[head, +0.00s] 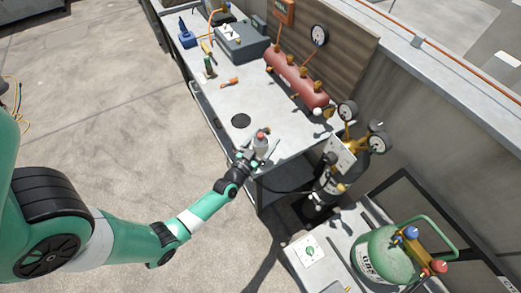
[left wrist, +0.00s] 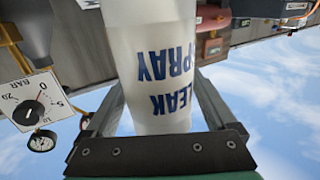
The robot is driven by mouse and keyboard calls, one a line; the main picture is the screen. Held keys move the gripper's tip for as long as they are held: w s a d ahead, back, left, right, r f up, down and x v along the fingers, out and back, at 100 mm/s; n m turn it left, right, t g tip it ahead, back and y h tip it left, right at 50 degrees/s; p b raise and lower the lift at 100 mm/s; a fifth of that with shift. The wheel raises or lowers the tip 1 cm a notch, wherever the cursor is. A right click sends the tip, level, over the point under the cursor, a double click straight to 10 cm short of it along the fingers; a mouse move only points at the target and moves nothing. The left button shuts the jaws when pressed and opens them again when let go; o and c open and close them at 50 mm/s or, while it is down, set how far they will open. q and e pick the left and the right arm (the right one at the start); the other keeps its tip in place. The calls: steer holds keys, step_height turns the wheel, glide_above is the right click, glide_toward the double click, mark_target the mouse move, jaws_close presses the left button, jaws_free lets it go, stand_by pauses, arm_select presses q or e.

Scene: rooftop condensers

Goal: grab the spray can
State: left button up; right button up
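The spray can (head: 261,143) is white with a red top and shows upright at the near end of the grey workbench in the head view. In the left wrist view the spray can (left wrist: 160,65) appears upside down, with "LEAK SPRAY" in blue letters. My left gripper (head: 250,158) is at the can, one finger on each side of it. In the left wrist view the fingers lie close along both sides of the can; whether they press on it I cannot tell. The can hides the fingertips. My right gripper is not in view.
A black round patch (head: 241,121) marks the benchtop (head: 220,108) beyond the can. A red manifold tank (head: 297,80) lies along the bench's right side. A dark cylinder with gauges (head: 330,185) stands right of the can. A green gas cylinder (head: 385,258) is at the lower right.

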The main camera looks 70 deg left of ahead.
arm_select(q)
jaws_close()
steer(key=shift+r, duration=0.15)
step_height(320, 180, up, 10)
steer(key=p, duration=0.8)
steer(key=shift+p, duration=0.35)
